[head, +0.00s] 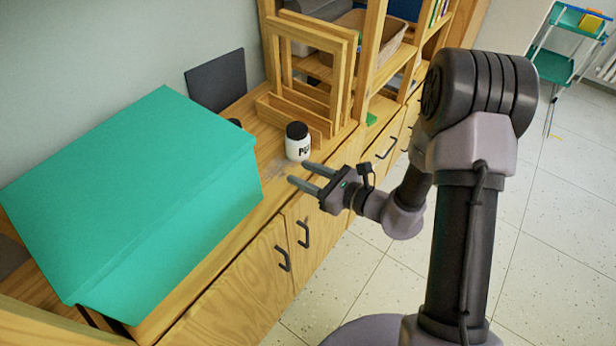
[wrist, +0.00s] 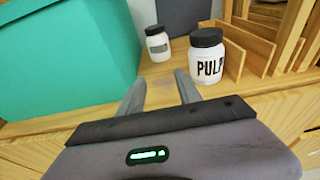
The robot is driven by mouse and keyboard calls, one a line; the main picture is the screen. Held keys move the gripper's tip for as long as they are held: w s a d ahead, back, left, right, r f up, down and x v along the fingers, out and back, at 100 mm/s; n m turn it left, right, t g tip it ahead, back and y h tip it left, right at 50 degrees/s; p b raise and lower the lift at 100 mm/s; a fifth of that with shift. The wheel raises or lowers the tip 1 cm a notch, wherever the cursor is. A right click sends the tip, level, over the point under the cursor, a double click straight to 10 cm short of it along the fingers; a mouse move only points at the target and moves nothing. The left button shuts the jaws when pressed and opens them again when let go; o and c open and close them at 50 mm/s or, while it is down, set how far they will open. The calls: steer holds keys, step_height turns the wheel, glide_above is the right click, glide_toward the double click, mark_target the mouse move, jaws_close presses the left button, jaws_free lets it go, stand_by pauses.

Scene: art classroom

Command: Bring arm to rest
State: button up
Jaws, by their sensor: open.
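My gripper (head: 298,173) is open and empty at the front edge of the wooden cabinet top (head: 262,185). Its two fingers also show in the wrist view (wrist: 160,88), apart with nothing between them. A white jar with a black lid (head: 297,143) stands upright just beyond the fingertips; in the wrist view (wrist: 207,58) its label reads "PULP" and it is right of the fingers. I cannot tell from the head view whether a finger touches it. My arm reaches out from the right, bent at the elbow.
A big teal box (head: 140,190) covers the left of the cabinet top. A second white jar (wrist: 157,43) stands farther back. Wooden frames and a rack (head: 292,112) stand behind the jars, beside a shelf unit (head: 372,60). Black handles (head: 284,259) stick out from the cabinet doors.

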steer(key=shift+s+d, duration=0.35)
steer(key=s+a+r+n+g+h, duration=0.2)
steer(key=s+a+r+n+g, duration=0.2)
steer(key=s+r+n+g, duration=0.85)
steer(key=s+d+r+n+t+h, duration=0.3)
steer(key=s+d+n+t+h, duration=0.1)
steer(key=s+d, duration=0.1)
steer(key=s+d+r+n+t+h, duration=0.3)
steer(key=s+d+n+t+h, duration=0.1)
steer(key=d, duration=0.4)
steer(key=shift+s+n+t, duration=0.35)
